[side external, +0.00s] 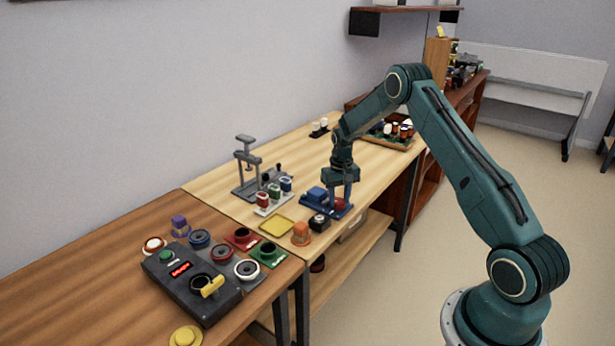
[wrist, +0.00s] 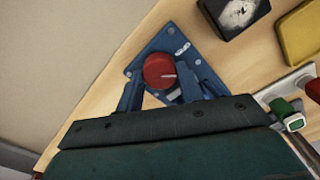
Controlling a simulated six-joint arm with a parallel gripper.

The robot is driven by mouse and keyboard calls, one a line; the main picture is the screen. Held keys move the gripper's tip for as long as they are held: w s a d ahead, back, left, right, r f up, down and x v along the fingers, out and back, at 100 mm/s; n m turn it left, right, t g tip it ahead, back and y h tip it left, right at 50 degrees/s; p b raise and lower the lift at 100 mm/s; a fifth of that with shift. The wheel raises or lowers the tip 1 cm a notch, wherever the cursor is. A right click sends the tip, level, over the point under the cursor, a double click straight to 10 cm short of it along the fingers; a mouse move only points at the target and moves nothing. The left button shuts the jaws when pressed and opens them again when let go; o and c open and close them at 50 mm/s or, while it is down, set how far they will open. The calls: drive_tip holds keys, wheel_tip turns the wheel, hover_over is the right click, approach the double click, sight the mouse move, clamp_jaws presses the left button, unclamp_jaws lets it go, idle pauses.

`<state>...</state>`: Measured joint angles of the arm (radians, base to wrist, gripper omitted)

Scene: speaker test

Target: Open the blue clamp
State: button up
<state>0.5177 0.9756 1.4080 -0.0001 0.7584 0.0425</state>
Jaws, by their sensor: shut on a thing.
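The blue clamp (side external: 318,194) sits near the front edge of the light wood table in the side view, with a blue base plate and a red round knob (side external: 339,204). My gripper (side external: 344,194) points down over the knob end of the clamp. In the wrist view, the red knob (wrist: 158,70) with a pale mark on its top lies between the two blue fingers of my gripper (wrist: 161,84), which are shut on it. The blue clamp's base plate (wrist: 196,62) shows around the knob. The rest of the clamp is hidden behind the gripper body.
A dark block with a dial (side external: 319,222), a yellow plate (side external: 276,225) and an orange knob (side external: 301,234) are close by. A grey press (side external: 246,168) and a white rack of small pieces (side external: 273,197) stand left. A dark control box (side external: 190,284) lies nearer.

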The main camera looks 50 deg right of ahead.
sight(339, 200)
drive_tip(key=shift+n, duration=1.3)
drive_tip(key=o, duration=1)
wheel_tip(339, 200, up, 14)
